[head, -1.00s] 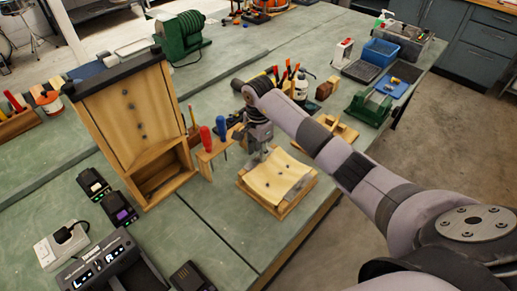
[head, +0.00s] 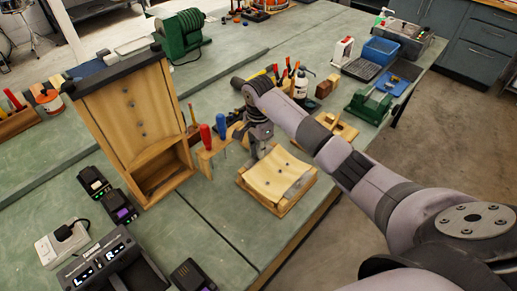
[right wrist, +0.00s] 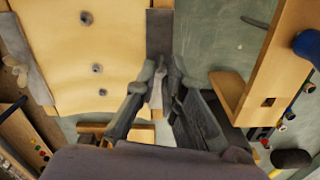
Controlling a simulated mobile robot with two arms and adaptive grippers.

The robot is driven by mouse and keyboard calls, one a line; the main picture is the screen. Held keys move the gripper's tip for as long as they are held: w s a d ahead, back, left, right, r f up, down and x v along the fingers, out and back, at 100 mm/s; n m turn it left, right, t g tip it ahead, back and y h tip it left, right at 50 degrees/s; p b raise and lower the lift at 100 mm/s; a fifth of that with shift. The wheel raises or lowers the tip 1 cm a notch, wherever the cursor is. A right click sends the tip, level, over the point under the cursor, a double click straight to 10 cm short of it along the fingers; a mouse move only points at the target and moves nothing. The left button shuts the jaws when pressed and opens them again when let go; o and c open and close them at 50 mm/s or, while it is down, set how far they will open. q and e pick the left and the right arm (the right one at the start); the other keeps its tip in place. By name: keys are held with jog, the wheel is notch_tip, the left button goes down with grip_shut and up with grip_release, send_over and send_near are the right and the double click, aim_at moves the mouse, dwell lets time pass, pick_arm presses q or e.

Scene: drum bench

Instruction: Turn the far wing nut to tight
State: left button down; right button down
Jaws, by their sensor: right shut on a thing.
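A pale curved board (head: 274,180) with dark dots sits in a wooden frame at the bench's front edge. It fills the upper left of the right wrist view (right wrist: 75,75). My right gripper (right wrist: 160,88) points down at the board's far end, beside a dark grey bar (right wrist: 160,35). It is shut on a small pale piece between its fingertips, apparently the far wing nut (right wrist: 156,96), mostly hidden by the fingers. Another pale wing nut (right wrist: 15,70) shows at the left edge of the right wrist view, beside a second grey bar. My left gripper is not in view.
A wooden rack (head: 210,152) with red and blue handled tools stands close left of my right gripper. A tall wooden box (head: 135,130) stands further left. A green machine (head: 370,104) and wooden pieces lie to the right. Open bench top lies in front of the rack.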

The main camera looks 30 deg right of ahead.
jog(key=m+b, duration=0.2)
jog(key=shift+w+d+f+b, duration=0.1)
jog(key=shift+d+b, duration=0.05)
jog(key=shift+b, duration=0.2)
jog(key=shift+m+b, duration=0.9)
jog(key=shift+m, duration=0.3)
jog(key=m+b, duration=0.1)
jog(key=m, duration=0.4)
jog(key=shift+m+b, duration=0.3)
jog(key=shift+b, duration=0.05)
jog(key=m+b, duration=0.1)
jog(key=m, duration=0.5)
jog(key=shift+r, duration=0.2)
jog(key=m, duration=0.5)
jog(key=shift+m, duration=0.4)
jog(key=m, duration=1)
jog(key=m+p, duration=0.1)
jog(key=m, duration=0.3)
jog(key=shift+m, duration=0.4)
